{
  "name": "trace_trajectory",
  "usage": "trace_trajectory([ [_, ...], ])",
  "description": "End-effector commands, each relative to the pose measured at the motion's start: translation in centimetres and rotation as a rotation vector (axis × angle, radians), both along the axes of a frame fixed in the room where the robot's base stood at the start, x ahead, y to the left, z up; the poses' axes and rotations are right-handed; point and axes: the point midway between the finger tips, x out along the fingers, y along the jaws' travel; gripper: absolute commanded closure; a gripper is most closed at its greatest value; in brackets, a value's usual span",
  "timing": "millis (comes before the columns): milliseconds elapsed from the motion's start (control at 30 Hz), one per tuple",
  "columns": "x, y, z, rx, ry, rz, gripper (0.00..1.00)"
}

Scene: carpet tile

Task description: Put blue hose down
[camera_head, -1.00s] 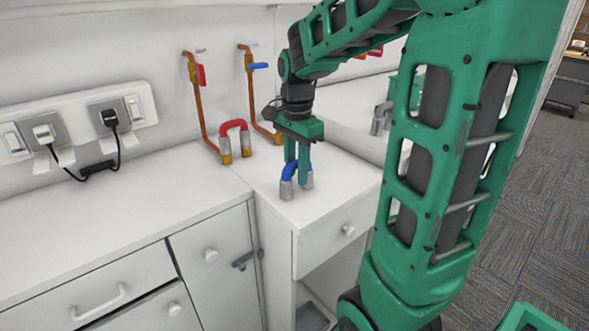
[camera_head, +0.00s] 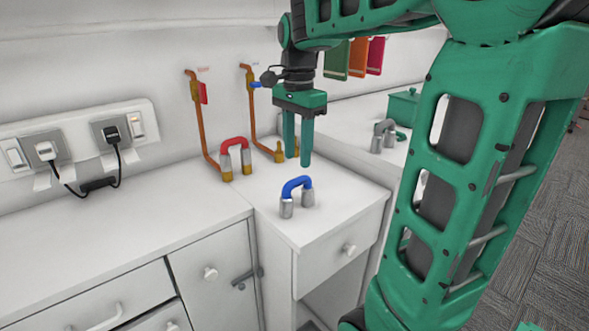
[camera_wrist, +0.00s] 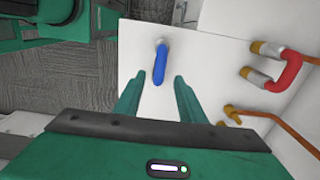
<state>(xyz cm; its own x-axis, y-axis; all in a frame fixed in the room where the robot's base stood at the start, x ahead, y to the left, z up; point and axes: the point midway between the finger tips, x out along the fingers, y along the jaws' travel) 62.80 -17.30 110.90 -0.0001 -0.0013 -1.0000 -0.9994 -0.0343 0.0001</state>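The blue hose (camera_head: 297,184) is a short blue arch with two silver ends. It stands upright on the white counter top (camera_head: 262,205), near the front of the drawer unit. My gripper (camera_head: 298,160) is above and behind it in the head view, fingers pointing down, apart and empty. In the wrist view the blue hose (camera_wrist: 160,64) lies ahead of the gap between the open fingertips (camera_wrist: 155,82), and nothing is held.
A red hose (camera_head: 236,146) stands on brass fittings by the copper pipes (camera_head: 203,130) at the wall. A grey hose (camera_head: 384,135) and a green box (camera_head: 404,104) are on the counter to the right.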

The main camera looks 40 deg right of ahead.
Motion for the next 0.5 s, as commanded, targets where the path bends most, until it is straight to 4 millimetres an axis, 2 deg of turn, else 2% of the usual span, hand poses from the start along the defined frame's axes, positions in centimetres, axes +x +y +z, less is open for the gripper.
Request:
trace_trajectory([
  [133,0.1,0.0,1.4,-0.001,-0.002,0.0,0.64],
  [267,-0.6,-0.1,1.5,0.0,0.0,0.025,0.64],
  [367,-2.7,-0.3,0.3,0.002,0.001,0.109,0.64],
  [500,-7.7,-0.7,-3.1,0.006,0.002,0.328,0.64],
])
